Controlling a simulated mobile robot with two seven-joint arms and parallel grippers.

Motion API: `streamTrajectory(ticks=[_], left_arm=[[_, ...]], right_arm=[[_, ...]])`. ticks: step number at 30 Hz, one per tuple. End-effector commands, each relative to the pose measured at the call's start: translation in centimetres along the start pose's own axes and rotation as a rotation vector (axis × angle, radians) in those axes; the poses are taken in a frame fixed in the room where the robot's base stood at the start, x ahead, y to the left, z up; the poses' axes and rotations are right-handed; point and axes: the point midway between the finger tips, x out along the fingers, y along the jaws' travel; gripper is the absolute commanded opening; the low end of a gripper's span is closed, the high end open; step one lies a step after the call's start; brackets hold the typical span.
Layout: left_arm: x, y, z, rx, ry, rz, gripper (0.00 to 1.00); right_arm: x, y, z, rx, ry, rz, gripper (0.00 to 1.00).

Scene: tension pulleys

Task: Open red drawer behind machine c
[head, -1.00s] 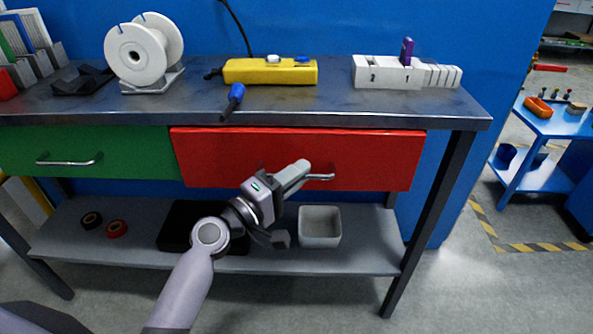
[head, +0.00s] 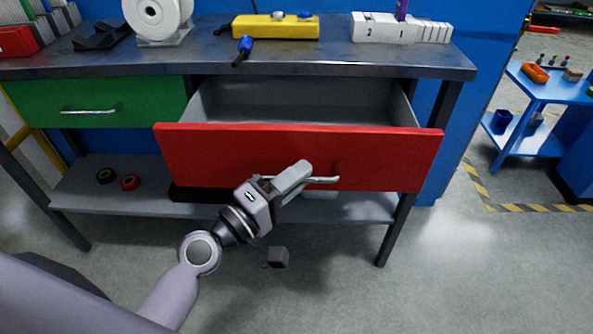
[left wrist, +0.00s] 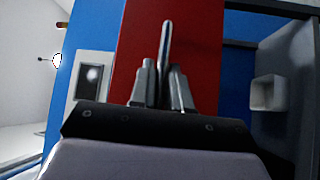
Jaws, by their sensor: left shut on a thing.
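The red drawer (head: 225,158) is pulled well out from under the workbench, and its grey inside (head: 300,105) shows empty where I can see it. My left gripper (head: 302,178) is shut on the drawer's metal handle (head: 325,180) at the middle of the red front. In the left wrist view the two fingers (left wrist: 164,85) stand on either side of the handle bar (left wrist: 166,45), against the red front (left wrist: 198,55). My right gripper is not in view.
A closed green drawer (head: 100,102) is on the left. The bench top (head: 340,57) holds a white spool (head: 158,15), a yellow box (head: 275,27), a blue-handled tool (head: 243,48) and a white numbered block (head: 400,30). The floor in front is clear.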

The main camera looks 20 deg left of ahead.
Motion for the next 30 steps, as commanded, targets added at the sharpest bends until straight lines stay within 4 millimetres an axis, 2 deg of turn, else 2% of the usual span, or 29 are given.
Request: streamTrajectory(ticks=[10, 11, 12, 13, 23, 30], left_arm=[[-0.1, 0.0, 0.0, 0.001, 0.0, -0.001, 0.0], [-0.1, 0.0, 0.0, 0.001, 0.001, 0.0, 0.2], [-0.1, 0.0, 0.0, 0.001, 0.001, 0.0, 0.33], [-0.1, 0.0, 0.0, 0.001, 0.001, 0.0, 0.35], [-0.3, -0.1, 0.0, 0.001, 0.001, -0.001, 0.35], [-3.4, -0.4, 0.1, 0.003, -0.001, -0.004, 0.35]], right_arm=[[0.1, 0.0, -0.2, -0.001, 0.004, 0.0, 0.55], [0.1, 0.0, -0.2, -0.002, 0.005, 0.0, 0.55], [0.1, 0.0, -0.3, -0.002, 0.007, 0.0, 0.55], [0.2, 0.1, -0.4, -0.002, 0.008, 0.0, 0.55], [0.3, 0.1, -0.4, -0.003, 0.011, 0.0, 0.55], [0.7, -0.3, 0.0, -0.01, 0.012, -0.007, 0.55]])
